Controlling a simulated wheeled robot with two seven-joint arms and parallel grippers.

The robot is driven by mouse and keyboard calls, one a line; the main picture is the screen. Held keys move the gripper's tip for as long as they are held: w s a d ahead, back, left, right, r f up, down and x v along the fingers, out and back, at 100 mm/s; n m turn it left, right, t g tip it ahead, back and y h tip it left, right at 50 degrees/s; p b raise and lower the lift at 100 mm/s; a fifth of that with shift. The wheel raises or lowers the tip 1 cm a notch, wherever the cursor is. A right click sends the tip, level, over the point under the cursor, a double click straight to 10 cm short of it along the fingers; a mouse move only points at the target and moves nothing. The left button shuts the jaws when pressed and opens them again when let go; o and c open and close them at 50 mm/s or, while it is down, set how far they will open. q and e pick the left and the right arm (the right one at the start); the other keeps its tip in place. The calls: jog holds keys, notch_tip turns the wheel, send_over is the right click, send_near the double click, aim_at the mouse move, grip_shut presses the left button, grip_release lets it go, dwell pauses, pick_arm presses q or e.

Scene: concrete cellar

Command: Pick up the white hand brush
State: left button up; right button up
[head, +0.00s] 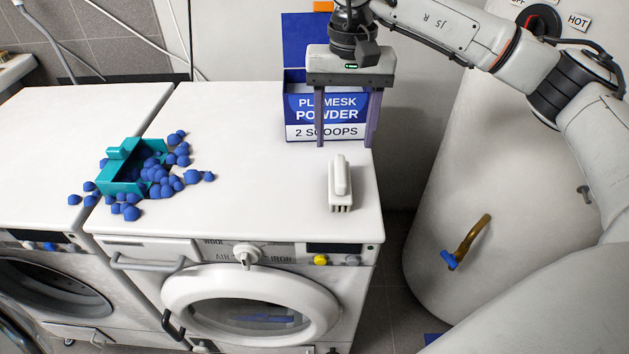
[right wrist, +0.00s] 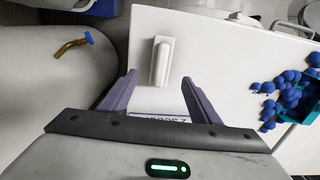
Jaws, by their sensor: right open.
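The white hand brush (head: 340,184) lies on the white top of the right washing machine (head: 240,105), near its right front corner. Its handle is up and its bristles show at the near end. My right gripper (head: 346,146) is open and empty, fingers pointing down, above and behind the brush in front of the powder box. In the right wrist view the brush (right wrist: 161,61) lies beyond the two spread fingertips (right wrist: 158,78), apart from them. My left gripper is not in view.
A blue powder box (head: 300,118) stands at the back right of the machine top, close behind my right fingers. A teal scoop (head: 122,170) with several blue lumps (head: 160,180) lies to the left. A white tank (head: 440,200) stands to the right. The middle of the top is clear.

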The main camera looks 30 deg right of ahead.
aim_at(341, 168)
notch_tip(341, 168, down, 4)
jog(key=shift+r, duration=0.15)
jog(key=shift+f, duration=0.6)
notch_tip(341, 168, down, 4)
jog(key=shift+a+r+p, duration=0.1)
jog(key=shift+r+p, duration=0.1)
jog(key=shift+p, duration=0.35)
jog(key=shift+f, duration=0.4)
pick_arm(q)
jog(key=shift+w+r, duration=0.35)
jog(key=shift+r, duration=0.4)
pick_arm(e)
jog(key=shift+c, duration=0.4)
jog(key=c, duration=1.2)
jog(key=shift+r, duration=0.15)
